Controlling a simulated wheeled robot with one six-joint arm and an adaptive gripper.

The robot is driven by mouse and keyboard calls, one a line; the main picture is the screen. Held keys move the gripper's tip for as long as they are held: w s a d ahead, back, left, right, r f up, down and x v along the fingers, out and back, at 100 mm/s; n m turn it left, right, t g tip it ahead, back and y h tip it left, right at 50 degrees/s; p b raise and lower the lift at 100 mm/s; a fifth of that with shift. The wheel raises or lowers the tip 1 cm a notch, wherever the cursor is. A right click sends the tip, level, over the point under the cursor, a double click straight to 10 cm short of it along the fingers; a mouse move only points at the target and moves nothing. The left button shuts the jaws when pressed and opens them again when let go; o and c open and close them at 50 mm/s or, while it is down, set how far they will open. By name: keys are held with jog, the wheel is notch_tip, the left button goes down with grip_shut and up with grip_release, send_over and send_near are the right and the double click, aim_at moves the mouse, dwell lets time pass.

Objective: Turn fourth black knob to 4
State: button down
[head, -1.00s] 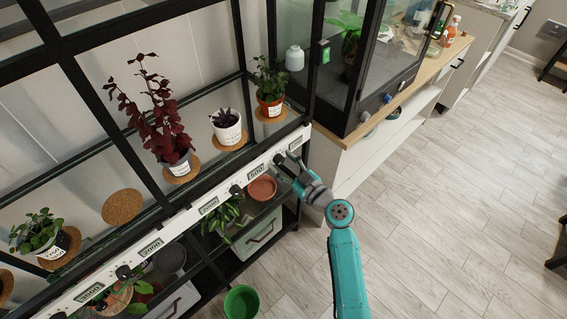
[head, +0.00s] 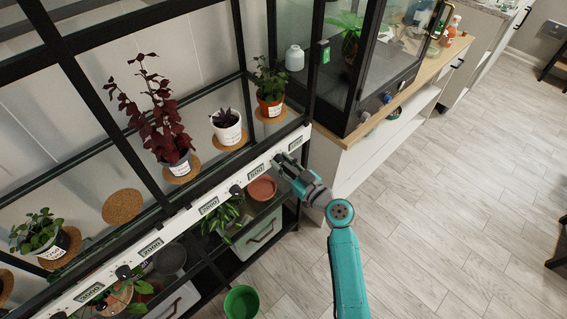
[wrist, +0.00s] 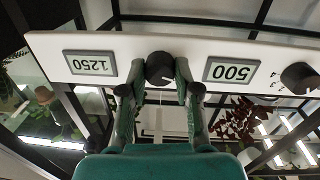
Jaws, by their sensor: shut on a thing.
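A white control strip (head: 180,221) runs along the front of the plant shelf, with black knobs and small displays. My gripper (head: 280,160) is at the strip's right part, and its fingers close around a black knob. In the wrist view the strip appears upside down, and the gripped black knob (wrist: 159,68) sits between the displays reading 1250 (wrist: 90,64) and 500 (wrist: 230,72). A white mark shows below that knob, but its setting cannot be read. A neighbouring black knob (wrist: 299,77) has small printed numbers around it.
Potted plants stand on cork mats above the strip, including a dark red one (head: 161,125). Below are a terracotta dish (head: 262,189), a drawer and a green pot (head: 241,302). A glass cabinet (head: 350,70) stands to the right.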

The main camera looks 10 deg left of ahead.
jog(key=m, duration=0.7)
jog(key=shift+m, duration=0.4)
jog(key=m+g, duration=0.1)
jog(key=m, duration=0.5)
jog(key=shift+w+m, duration=0.1)
jog(key=shift+m, duration=0.3)
jog(key=m, duration=0.3)
jog(key=shift+d+m, duration=0.1)
jog(key=shift+m, duration=0.2)
jog(key=m, duration=0.4)
jog(key=shift+y, duration=0.3)
jog(key=m, duration=0.3)
jog(key=shift+m, duration=0.3)
jog(key=shift+f+m+g, duration=0.1)
jog(key=shift+m+g, duration=0.2)
jog(key=shift+m, duration=1.4)
